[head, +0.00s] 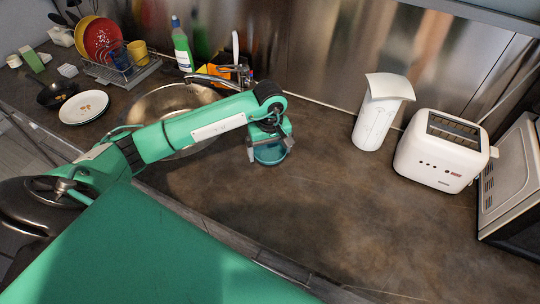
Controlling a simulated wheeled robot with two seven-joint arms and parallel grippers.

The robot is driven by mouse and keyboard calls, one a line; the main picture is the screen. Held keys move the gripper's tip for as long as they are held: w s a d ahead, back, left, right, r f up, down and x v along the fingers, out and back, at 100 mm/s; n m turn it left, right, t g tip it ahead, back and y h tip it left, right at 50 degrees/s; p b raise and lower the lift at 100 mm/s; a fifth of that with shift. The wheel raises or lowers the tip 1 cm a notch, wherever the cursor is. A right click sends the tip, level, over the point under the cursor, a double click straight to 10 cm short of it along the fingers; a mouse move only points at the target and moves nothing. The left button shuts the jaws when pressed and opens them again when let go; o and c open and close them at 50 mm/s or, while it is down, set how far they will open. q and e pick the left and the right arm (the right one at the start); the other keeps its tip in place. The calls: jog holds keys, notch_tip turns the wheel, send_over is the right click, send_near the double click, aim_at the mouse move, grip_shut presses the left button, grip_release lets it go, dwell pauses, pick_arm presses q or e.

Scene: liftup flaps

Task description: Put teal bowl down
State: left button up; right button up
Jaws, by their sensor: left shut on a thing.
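The teal bowl (270,154) is at the end of my left arm, over the dark brown counter (310,205) to the right of the sink. My left gripper (268,145) is above it and shut on it, with a finger showing on each side. The lower part of the bowl shows under the gripper. I cannot tell whether the bowl touches the counter or hangs just above it. My right gripper is not in view.
The sink (165,103) lies behind my left arm. A dish rack (122,75) is at the back left. The middle counter is clear.

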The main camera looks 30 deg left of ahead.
aim_at(270, 156)
pick_arm(q)
jog(key=shift+f+p, duration=0.55)
jog(key=shift+f, duration=1.95)
jog(key=o, duration=0.7)
